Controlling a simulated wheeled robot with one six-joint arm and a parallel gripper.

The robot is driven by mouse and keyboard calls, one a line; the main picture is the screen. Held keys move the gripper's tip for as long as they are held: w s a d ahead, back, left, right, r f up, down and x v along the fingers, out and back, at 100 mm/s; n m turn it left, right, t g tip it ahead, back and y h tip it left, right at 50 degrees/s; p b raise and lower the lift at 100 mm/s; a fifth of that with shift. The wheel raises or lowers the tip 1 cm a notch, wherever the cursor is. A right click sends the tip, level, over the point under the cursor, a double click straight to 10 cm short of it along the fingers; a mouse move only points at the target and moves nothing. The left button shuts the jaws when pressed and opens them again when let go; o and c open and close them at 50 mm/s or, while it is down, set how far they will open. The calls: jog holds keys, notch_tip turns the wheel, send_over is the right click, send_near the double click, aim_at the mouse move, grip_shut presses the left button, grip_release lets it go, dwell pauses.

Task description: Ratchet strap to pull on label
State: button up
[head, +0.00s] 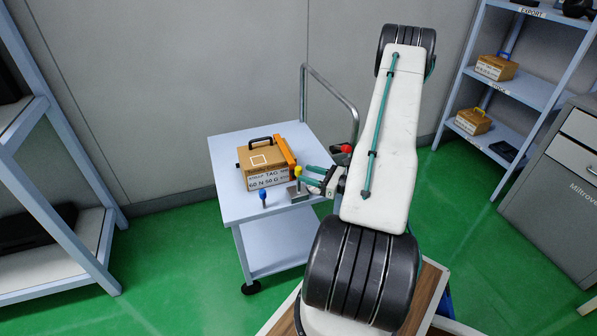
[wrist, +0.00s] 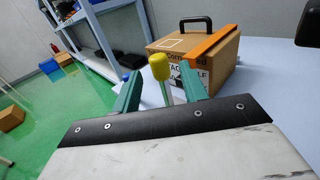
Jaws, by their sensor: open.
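A brown cardboard box (head: 262,160) with a black handle stands on the pale cart, with a white printed label (head: 270,181) on its front. An orange strap or bar (head: 285,151) lies along its right top edge, also seen in the wrist view (wrist: 212,45). An upright lever with a yellow knob (head: 298,171) rises from a small grey block (head: 297,192) near the box's front right corner. My gripper (head: 306,176) is open, its teal fingers toward the lever. In the wrist view the yellow knob (wrist: 158,66) shows between the fingertips; contact cannot be told.
A blue-knobbed peg (head: 262,194) stands on the cart top (head: 233,205) left of the lever. The cart has a grey push rail (head: 330,90). Shelves with boxes (head: 497,67) stand right; another rack (head: 50,200) stands left. Green floor between is clear.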

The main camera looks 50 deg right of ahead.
aim_at(299, 171)
jog(key=shift+x, duration=2.2)
grip_shut()
